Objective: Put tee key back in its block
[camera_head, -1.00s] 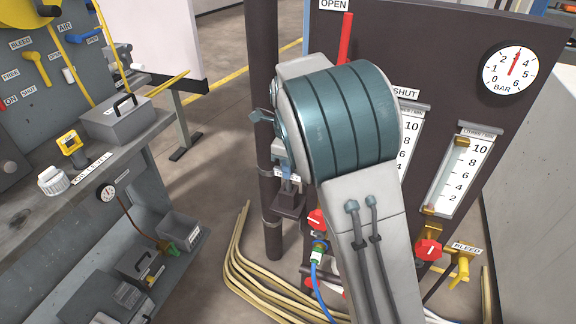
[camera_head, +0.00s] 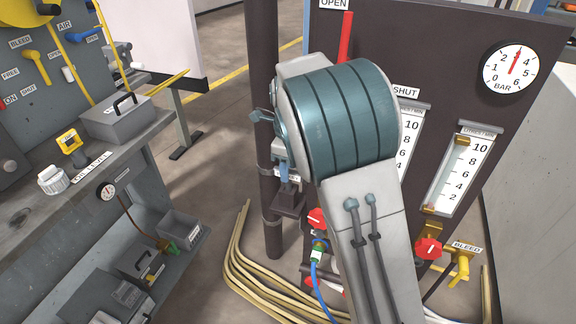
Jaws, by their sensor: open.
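My arm fills the middle of the view and hides most of my gripper (camera_head: 270,122). Small blue-grey parts of it show at the arm's left edge, in front of the dark pole (camera_head: 262,60). It is open. A dark block-like bracket (camera_head: 288,204) with a small white label sits on the pole just below. A narrow blue piece stands above this bracket, close under my gripper. I cannot tell whether it is the tee key or part of my gripper. No tee key is clearly recognisable elsewhere.
A dark panel (camera_head: 450,50) with a pressure gauge (camera_head: 510,66), flow tubes and red knobs (camera_head: 428,249) stands on the right. Pale hoses (camera_head: 240,275) lie on the floor below. A grey bench (camera_head: 110,155) stands left. Open floor lies between bench and pole.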

